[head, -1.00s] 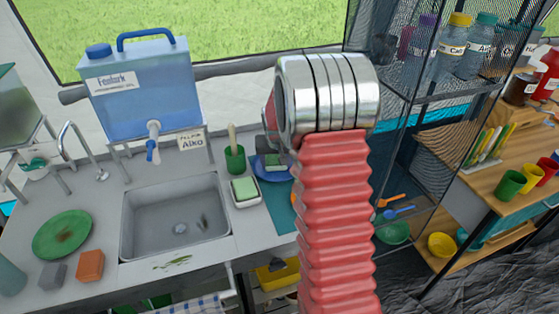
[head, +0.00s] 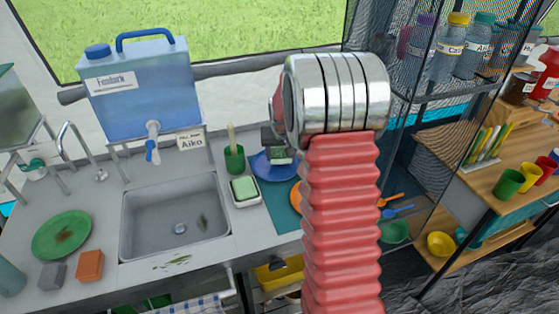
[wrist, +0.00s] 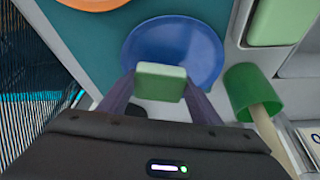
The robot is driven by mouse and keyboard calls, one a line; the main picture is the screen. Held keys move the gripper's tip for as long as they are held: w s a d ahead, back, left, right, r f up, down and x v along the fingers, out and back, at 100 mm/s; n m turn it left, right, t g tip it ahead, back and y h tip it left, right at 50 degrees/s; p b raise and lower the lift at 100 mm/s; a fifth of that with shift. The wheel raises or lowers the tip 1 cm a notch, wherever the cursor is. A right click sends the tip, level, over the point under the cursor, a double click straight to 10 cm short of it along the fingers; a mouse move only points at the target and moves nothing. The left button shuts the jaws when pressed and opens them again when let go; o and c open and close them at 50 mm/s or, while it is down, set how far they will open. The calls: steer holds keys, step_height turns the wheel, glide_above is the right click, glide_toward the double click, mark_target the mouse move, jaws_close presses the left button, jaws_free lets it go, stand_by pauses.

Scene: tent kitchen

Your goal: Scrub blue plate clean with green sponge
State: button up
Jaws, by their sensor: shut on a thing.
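The blue plate (head: 265,168) lies at the back right of the counter, on a teal mat; it also shows in the wrist view (wrist: 180,40). My gripper (wrist: 160,88) is shut on a pale green sponge (wrist: 160,76). The sponge is over the near part of the plate in the wrist view; I cannot tell whether it touches. In the head view the sponge (head: 281,156) shows small below my gripper (head: 277,147), and my arm hides the area to its right. No dirt is clear on the visible part of the plate.
A white dish with a green block (head: 244,188) and a green cup with a brush (head: 235,158) stand left of the plate. An orange plate (wrist: 90,3) lies beside it, partly hidden by my arm in the head view. The sink (head: 175,220) and a stained green plate (head: 61,235) are farther left.

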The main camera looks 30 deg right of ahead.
steer(key=shift+r, duration=2.75)
